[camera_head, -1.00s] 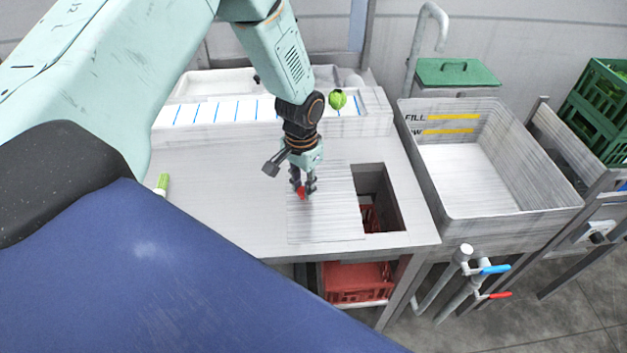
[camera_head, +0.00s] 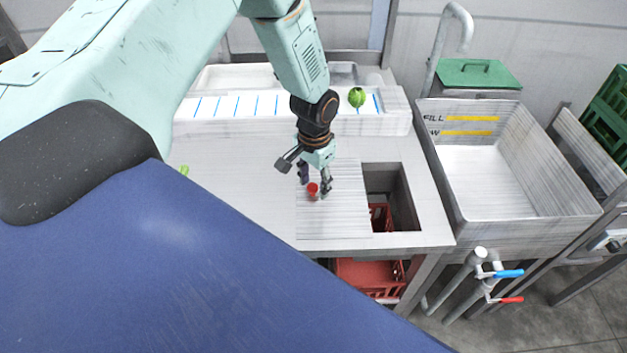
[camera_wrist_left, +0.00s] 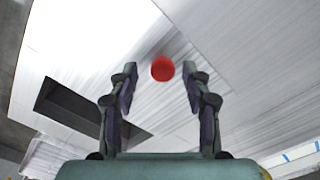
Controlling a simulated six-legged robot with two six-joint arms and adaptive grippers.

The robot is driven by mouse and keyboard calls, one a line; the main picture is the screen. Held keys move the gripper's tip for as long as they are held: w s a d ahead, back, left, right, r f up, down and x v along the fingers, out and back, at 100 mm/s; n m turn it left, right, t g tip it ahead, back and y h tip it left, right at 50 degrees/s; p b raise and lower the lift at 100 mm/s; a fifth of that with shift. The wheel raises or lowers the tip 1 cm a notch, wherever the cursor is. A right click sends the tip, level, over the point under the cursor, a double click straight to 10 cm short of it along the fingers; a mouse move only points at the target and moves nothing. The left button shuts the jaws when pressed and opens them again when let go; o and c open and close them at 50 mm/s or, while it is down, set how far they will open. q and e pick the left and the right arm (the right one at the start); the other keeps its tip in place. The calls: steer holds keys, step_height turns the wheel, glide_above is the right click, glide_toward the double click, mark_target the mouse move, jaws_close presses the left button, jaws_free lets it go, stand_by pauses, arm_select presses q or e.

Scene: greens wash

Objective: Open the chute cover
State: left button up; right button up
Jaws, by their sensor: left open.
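The chute cover (camera_head: 335,222) is a flat ribbed plate on the metal counter, with a red knob (camera_head: 312,190) on it. The rectangular chute opening (camera_head: 402,205) shows uncovered just right of the plate, with a red crate below. My left gripper (camera_head: 315,190) is open, its fingers on either side of the knob. In the left wrist view the red knob (camera_wrist_left: 163,68) shows between and just beyond the two spread fingertips (camera_wrist_left: 160,80); no finger visibly touches it. The dark opening (camera_wrist_left: 75,108) shows at the left there. My right gripper is not in view.
A deep sink basin (camera_head: 490,180) stands right of the counter, with blue (camera_head: 508,273) and red (camera_head: 511,300) valve handles below it. A green head of produce (camera_head: 357,97) sits on the white blue-lined ledge (camera_head: 235,106). A green-lidded bin (camera_head: 478,75) is behind.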

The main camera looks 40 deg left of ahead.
arm_select(q)
steer(key=shift+a+r, duration=0.1)
steer(key=shift+r, duration=0.1)
step_height(320, 180, up, 12)
steer(key=shift+f, duration=0.2)
stand_by(0.8)
